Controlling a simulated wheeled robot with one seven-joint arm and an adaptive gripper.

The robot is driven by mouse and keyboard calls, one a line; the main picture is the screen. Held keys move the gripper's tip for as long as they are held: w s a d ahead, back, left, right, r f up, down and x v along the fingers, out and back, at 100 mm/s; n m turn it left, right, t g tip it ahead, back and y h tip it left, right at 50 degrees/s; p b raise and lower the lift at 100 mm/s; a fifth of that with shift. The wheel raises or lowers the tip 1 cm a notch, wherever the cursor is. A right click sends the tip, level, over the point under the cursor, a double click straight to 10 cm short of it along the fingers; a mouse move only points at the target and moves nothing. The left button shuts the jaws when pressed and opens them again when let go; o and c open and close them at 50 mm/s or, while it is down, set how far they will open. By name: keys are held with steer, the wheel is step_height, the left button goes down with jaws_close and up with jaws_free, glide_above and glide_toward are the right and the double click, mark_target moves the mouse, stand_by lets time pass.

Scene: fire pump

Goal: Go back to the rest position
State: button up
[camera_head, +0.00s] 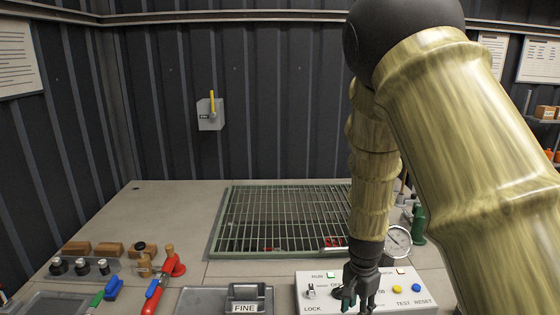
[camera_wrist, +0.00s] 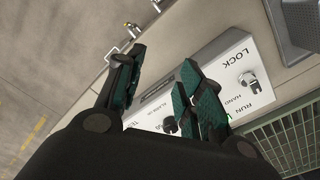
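My gripper (camera_head: 358,290) hangs over the white control panel (camera_head: 315,279) at the front of the bench in the head view. A dark knob (camera_wrist: 169,125) shows between the fingers, and a second switch (camera_wrist: 249,82) sits by the LOCK and RUN marks. I cannot tell whether a finger touches the panel.
A green metal grating (camera_head: 275,218) lies behind the panel. A pressure gauge (camera_head: 397,241) and a green bottle-like part (camera_head: 418,225) stand close at its right. A FINE tray (camera_head: 215,300) and red-handled tools (camera_head: 155,292) lie at left. A wall switch box (camera_head: 210,115) hangs behind.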

steer(key=s+d+f+n+h+b, duration=0.1)
steer(key=s+d+f+n, duration=0.1)
steer(key=s+f, duration=0.65)
steer(key=s+d+f+n+b, duration=0.15)
steer(key=s+f, duration=0.35)
steer(key=f, duration=0.6)
steer(key=s+f+n+b, duration=0.1)
steer(key=s+f+n, duration=0.2)
steer(key=s+f, duration=0.3)
steer(key=s+a+f+n+y+b, duration=0.1)
steer(key=s+f+n, duration=0.3)
steer(key=s, duration=1.1)
step_height(320, 180, down, 3)
steer(key=shift+s+f, duration=0.1)
steer(key=shift+s, duration=0.3)
steer(key=shift+d, duration=0.1)
